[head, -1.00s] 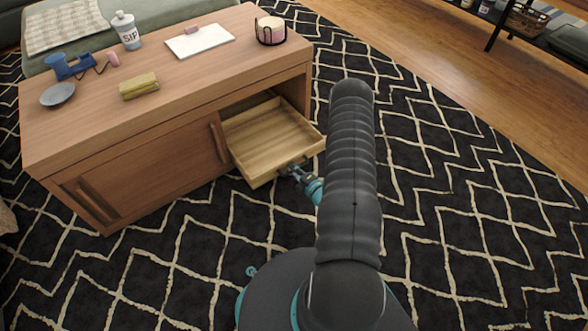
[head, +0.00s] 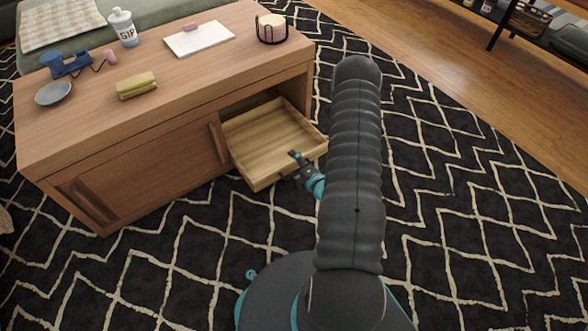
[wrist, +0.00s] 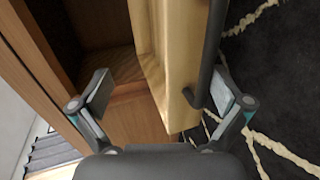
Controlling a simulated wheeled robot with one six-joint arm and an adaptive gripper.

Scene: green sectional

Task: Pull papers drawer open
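The papers drawer (head: 268,138) is a light wooden drawer, pulled out of the right side of the wooden cabinet (head: 160,115). It looks empty inside. My gripper (head: 294,160) is at the drawer's front edge in the head view, partly hidden by my arm. In the wrist view my gripper (wrist: 165,96) is open, its two fingers spread wide. The drawer front (wrist: 168,65) and the dark bar handle (wrist: 209,60) show between the fingers. The handle is close to the right finger; I cannot tell whether they touch.
On the cabinet top stand a jar (head: 123,28), a grey dish (head: 53,94), a yellow item (head: 137,86), a white board (head: 199,39) and a candle holder (head: 272,28). A closed door (head: 130,176) is left of the drawer. Patterned rug (head: 470,200) lies open at right.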

